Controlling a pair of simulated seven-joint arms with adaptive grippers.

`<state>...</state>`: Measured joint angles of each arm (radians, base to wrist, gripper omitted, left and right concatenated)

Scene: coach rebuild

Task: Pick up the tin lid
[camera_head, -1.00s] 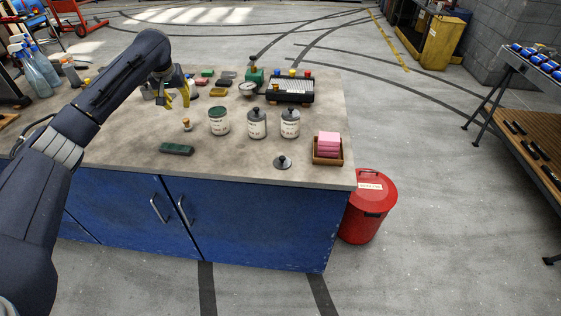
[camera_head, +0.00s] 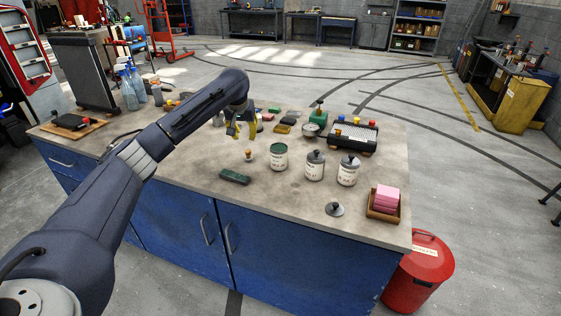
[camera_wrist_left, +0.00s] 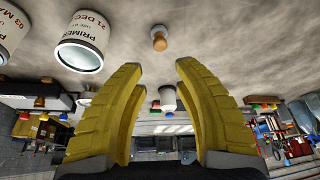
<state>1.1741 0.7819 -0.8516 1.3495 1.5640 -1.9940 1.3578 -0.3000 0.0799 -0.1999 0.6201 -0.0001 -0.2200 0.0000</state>
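The tin lid (camera_head: 335,209) is a small grey disc with a dark knob, lying flat on the bench top near its front edge. It is not identifiable in the left wrist view. An open tin with a green top (camera_head: 279,157) stands behind and left of it, next to two tins with knobbed lids, the middle tin (camera_head: 315,166) and the right tin (camera_head: 348,171). My left gripper (camera_head: 241,132) has yellow fingers and hangs over the bench, left of the tins and well away from the lid. In the left wrist view its fingers (camera_wrist_left: 158,68) are spread, with nothing held.
A wooden tray (camera_head: 384,212) with pink pads sits right of the lid. A dark green block (camera_head: 235,177) and a small wooden-knobbed item (camera_head: 249,158) lie left of the tins. A red bin (camera_head: 420,272) stands by the bench's right end. Bench top around the lid is clear.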

